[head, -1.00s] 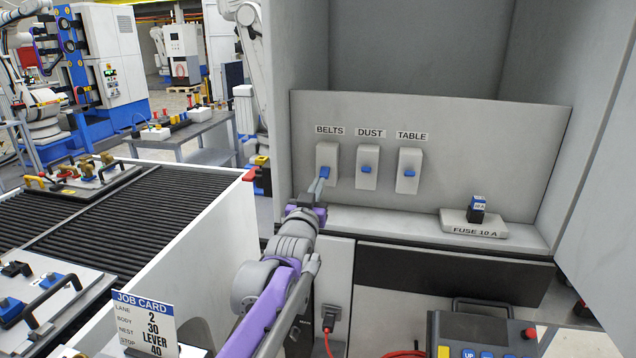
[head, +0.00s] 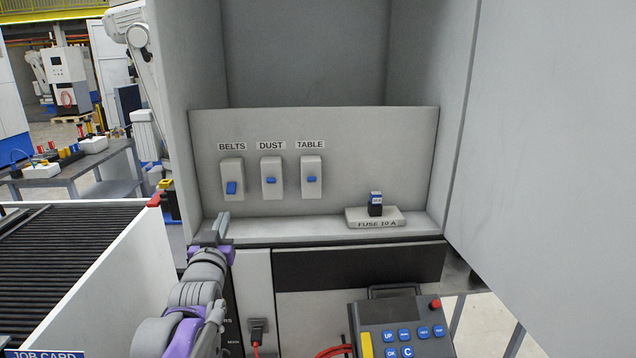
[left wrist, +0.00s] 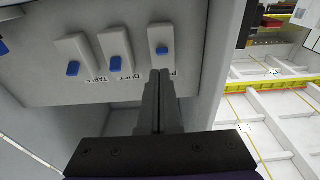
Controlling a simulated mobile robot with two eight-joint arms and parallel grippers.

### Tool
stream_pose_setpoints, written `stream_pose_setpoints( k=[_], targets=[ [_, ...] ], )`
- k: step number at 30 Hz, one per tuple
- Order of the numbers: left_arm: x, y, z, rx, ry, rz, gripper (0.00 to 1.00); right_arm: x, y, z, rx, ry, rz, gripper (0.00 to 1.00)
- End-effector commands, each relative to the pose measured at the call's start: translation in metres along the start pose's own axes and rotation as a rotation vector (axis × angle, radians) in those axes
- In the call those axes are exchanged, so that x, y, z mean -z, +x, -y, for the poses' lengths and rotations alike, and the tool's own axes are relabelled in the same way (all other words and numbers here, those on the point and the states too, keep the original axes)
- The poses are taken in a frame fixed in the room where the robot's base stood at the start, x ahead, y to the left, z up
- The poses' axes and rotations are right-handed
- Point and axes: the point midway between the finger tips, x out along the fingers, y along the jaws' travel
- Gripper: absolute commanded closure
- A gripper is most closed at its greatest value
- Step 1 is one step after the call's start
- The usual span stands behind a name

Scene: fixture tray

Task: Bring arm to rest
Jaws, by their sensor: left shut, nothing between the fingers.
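My left gripper (head: 222,226) is shut and empty, apart from the panel switches and below the BELTS switch (head: 231,186). In the left wrist view its closed fingers (left wrist: 159,76) point toward the BELTS switch (left wrist: 161,42). The BELTS switch's blue lever hangs lower and looks longer than the blue levers on the DUST switch (head: 271,180) and the TABLE switch (head: 311,180). My left arm reaches up from the bottom left of the head view. My right gripper is not in view.
A blue-and-black fuse (head: 375,203) stands on the FUSE 10 A block (head: 378,219) on the cabinet ledge. A button pendant (head: 405,325) is at the lower right. A belt conveyor (head: 50,245) lies at left. A large grey panel (head: 555,130) stands at right.

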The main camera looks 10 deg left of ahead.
Motion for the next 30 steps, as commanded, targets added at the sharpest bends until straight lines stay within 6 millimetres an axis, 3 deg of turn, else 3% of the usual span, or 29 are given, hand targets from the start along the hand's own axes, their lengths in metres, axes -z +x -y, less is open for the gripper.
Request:
stream_pose_setpoints(
  k=[5, 10, 15, 18, 21, 25, 30],
  targets=[
    [-0.051, -0.057, -0.026, -0.051, -0.001, 0.225, 1.0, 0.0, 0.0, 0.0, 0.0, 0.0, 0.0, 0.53],
    [-0.13, -0.157, -0.05, -0.116, 0.018, 0.555, 1.0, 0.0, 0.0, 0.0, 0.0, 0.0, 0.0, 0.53],
    [-0.201, -0.264, -0.06, -0.166, 0.051, 0.854, 1.0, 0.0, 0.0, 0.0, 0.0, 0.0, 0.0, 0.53],
    [-0.233, -0.318, -0.059, -0.187, 0.074, 0.998, 1.0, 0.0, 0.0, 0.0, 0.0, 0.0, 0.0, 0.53],
    [-0.255, -0.36, -0.057, -0.2, 0.094, 1.105, 1.0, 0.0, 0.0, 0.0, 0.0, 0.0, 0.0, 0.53],
    [-0.271, -0.39, -0.055, -0.207, 0.108, 1.183, 1.0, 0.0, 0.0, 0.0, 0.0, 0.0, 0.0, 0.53],
    [-0.275, -0.397, -0.054, -0.209, 0.113, 1.205, 1.0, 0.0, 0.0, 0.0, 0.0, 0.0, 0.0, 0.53]
  ],
)
